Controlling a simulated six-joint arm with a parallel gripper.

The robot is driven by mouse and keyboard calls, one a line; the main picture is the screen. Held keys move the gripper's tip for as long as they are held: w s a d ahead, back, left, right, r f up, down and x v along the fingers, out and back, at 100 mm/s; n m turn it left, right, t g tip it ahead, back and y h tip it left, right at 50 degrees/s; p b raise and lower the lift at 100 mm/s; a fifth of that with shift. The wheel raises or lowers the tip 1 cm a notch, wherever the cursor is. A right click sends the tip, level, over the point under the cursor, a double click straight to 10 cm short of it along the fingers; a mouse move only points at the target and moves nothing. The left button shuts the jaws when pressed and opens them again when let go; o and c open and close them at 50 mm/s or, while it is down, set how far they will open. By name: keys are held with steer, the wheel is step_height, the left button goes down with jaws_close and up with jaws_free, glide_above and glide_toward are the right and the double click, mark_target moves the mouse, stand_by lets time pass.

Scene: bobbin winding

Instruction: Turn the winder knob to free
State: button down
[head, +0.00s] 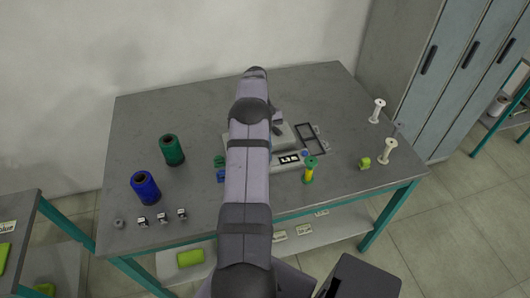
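The winder (287,138), a light grey machine, sits near the middle of the table, largely hidden behind my arm. Its front carries a dark panel with small white marks (289,159). A small blue round part (304,153) shows at the right end of this front; I cannot tell whether it is the knob or which way it is set. My gripper cannot be made out; my own arm rises through the middle of the view and covers that area. A dark piece shows just right of the arm, above the winder, too unclear to identify.
A green-ended bobbin with yellow thread (310,171) stands right of the winder. White bobbins (388,151) and a yellow-green piece (364,163) are farther right. Green (172,150) and blue (145,187) spools stand left. The table's (185,115) back left is clear.

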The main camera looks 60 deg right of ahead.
stand_by(0.4)
steer(key=c, duration=1.8)
jaws_free()
steer(key=shift+c, duration=0.2)
steer(key=shift+r, duration=0.1)
steer(key=shift+b+v, duration=0.55)
steer(key=shift+v, duration=1.2)
steer(key=p+v, duration=0.3)
steer(key=p, duration=0.2)
steer(key=shift+w+r, duration=0.1)
steer(key=shift+r, duration=0.2)
steer(key=shift+d, duration=0.1)
